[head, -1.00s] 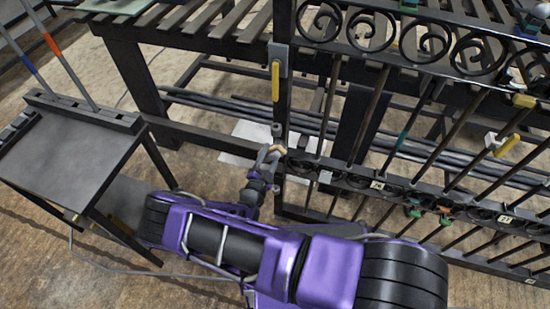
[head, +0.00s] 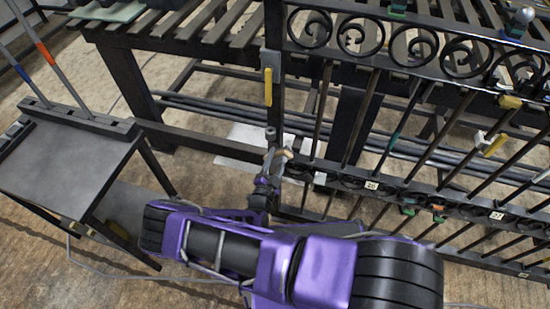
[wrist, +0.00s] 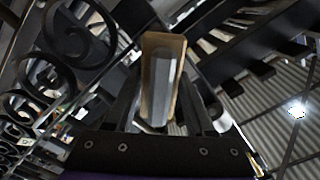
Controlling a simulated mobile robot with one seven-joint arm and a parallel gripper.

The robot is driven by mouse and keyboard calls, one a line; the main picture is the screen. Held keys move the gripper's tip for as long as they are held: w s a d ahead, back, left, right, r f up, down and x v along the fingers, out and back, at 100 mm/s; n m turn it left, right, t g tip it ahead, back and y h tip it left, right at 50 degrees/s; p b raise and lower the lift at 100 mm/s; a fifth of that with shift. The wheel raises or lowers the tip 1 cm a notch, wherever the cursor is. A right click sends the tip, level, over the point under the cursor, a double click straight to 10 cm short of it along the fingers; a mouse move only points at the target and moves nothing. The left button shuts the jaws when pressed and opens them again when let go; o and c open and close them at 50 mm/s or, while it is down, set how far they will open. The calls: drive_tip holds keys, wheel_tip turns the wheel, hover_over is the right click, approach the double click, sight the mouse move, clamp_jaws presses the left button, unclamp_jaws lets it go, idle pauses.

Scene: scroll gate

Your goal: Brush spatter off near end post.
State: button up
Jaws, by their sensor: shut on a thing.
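The near end post (head: 274,112) of the gate is a dark upright bar at the gate's left edge in the head view. My gripper (head: 275,158) is low at this post, in front of it or just beside it. It is shut on a tool that looks like a brush, with a tan block (head: 285,153) and a grey part. In the wrist view the tan block (wrist: 176,48) and grey faceted part (wrist: 160,88) stand between the fingers. Spatter is too small to make out, and I cannot tell whether the brush touches the post.
Scrollwork (head: 360,32) and slanting bars fill the gate to the right, with yellow clamps (head: 494,146). A slatted table (head: 190,35) stands behind. A dark cart (head: 65,155) stands at left.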

drive_tip(key=shift+v, duration=3)
drive_tip(key=shift+s+a, duration=0.1)
drive_tip(key=shift+s, duration=0.05)
drive_tip(key=v, duration=0.2)
drive_tip(key=shift+s+a, duration=0.15)
drive_tip(key=shift+s, duration=0.2)
drive_tip(key=shift+a, duration=0.1)
